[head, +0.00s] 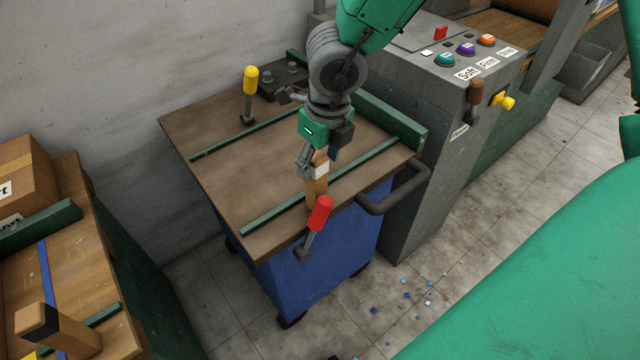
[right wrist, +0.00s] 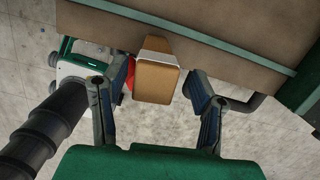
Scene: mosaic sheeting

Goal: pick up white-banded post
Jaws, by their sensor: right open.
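The white-banded post (head: 320,170) is a wooden block-shaped post with a white band near its upper part. It stands on the brown top of the blue cart, near its front edge. My right gripper (head: 318,155) is over the post's top, with the fingers open. In the right wrist view the gripper (right wrist: 161,78) has a finger on each side of the post, with visible gaps. My left gripper is not in view.
A red-handled lever (head: 319,215) stands close in front of the post, and a yellow-handled lever (head: 250,82) is at the back. Green rails (head: 320,187) cross the cart top (head: 225,150). A grey button console (head: 420,120) is right. Another post with a dark band (head: 60,330) is lower left.

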